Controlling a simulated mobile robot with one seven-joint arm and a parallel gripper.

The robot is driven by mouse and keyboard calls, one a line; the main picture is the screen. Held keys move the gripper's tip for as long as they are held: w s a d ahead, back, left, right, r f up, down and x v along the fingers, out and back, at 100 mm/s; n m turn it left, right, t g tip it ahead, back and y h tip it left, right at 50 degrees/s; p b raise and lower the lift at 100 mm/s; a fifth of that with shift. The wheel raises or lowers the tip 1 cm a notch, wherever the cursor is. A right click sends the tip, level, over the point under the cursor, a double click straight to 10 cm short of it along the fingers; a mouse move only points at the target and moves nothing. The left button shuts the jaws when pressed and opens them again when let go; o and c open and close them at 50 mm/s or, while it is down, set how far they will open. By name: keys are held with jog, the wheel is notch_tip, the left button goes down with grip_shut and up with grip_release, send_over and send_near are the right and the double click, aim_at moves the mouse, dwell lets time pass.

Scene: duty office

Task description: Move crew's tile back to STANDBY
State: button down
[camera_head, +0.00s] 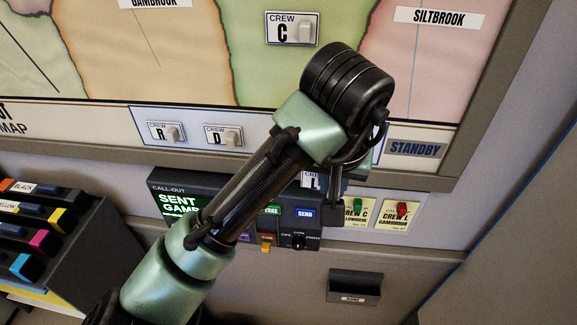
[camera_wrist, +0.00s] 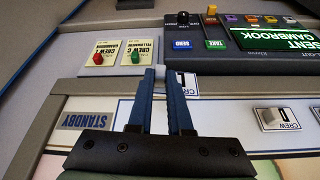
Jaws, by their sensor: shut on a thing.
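My gripper (camera_head: 335,190) is mostly hidden behind my arm in the head view. In the wrist view my gripper (camera_wrist: 160,78) is shut on the pale knob of a white crew tile marked L (camera_wrist: 187,84). A corner of this L tile (camera_head: 311,181) shows beside the arm, around the board's lower frame. The STANDBY label (camera_head: 415,148) is at the right end of a white strip (camera_head: 260,133) along the board's bottom. Crew tiles R (camera_head: 166,132) and D (camera_head: 223,136) sit on the strip's left part. Crew tile C (camera_head: 292,29) is higher, on the map.
A call-out console (camera_head: 175,205) with a lit screen and buttons stands below the board. Two cards with a green and a red pin (camera_head: 402,209) are right of it. A dark rack (camera_head: 40,235) is at left. The strip's middle is partly hidden by my arm.

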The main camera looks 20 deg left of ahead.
jog(key=s+a+r+n, duration=0.2)
jog(key=s+a+r, duration=0.15)
jog(key=a, duration=0.25)
jog(key=w+a+p, duration=0.2)
jog(key=w, duration=0.5)
jog(key=shift+w+f+y, duration=0.3)
jog(key=shift+w, duration=0.05)
jog(key=shift+w+a+p, duration=0.1)
jog(key=shift+w+p, duration=0.05)
jog(key=shift+p, duration=0.15)
dwell(1.1)
jog(key=c, duration=0.8)
grip_release()
jog(key=shift+o, duration=0.2)
jog(key=shift+r, duration=0.1)
